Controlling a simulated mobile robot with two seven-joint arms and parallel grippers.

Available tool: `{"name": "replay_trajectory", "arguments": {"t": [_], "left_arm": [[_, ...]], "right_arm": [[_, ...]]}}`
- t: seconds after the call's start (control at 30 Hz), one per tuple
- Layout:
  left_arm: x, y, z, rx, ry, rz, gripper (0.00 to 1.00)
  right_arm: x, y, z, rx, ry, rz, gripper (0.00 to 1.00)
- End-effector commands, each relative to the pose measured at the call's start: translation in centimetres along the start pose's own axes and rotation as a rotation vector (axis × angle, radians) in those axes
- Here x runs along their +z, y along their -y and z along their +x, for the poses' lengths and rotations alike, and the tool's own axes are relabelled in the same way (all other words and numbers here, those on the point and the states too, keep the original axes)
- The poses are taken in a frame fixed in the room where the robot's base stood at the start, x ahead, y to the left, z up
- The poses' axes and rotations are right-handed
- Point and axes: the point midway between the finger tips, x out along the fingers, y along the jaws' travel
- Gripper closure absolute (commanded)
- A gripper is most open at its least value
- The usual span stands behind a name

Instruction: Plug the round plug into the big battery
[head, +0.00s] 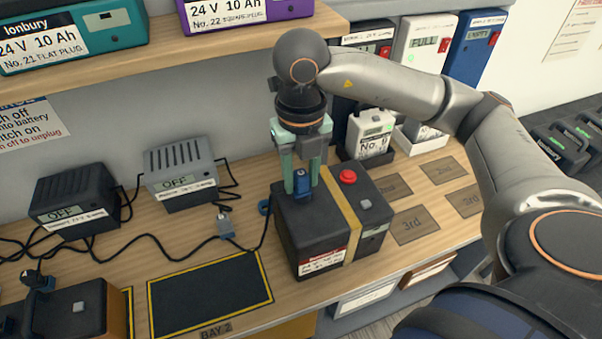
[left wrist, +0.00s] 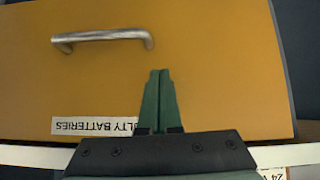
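The big battery (head: 310,239) is a black box with a yellow band and a red button, standing on the wooden bench. The blue round plug (head: 302,184) is upright at the battery's top left part. My right gripper (head: 302,186) points down with its green fingers on either side of the plug, shut on it. The plug's lower end meets the battery top, but I cannot tell how deep it sits. My left gripper (left wrist: 158,100) is shut and empty in the left wrist view, over an orange drawer front; it is not seen in the head view.
Two grey chargers reading OFF, a dark one (head: 76,202) and a lighter one (head: 182,174), stand at the back left with cables across the bench. A grey and blue plug (head: 225,223) lies near the black bay mat (head: 211,291). A shelf (head: 170,62) overhangs.

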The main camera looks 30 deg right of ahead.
Motion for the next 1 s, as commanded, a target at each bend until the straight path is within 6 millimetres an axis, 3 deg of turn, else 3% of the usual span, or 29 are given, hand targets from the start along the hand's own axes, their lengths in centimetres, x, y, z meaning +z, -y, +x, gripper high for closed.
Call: {"name": "replay_trajectory", "arguments": {"t": [0.17,0.53,1.0], "left_arm": [[0.0,0.0,0.0,0.000,0.000,0.000,1.00],[0.0,0.0,0.0,0.000,0.000,0.000,1.00],[-1.3,-0.1,-1.2,0.000,0.000,0.000,1.00]], "right_arm": [[0.0,0.0,0.0,0.000,0.000,0.000,0.38],[0.1,0.0,-0.8,0.001,0.002,0.001,0.38],[0.1,0.0,-9.6,0.000,0.004,0.001,0.38]]}}
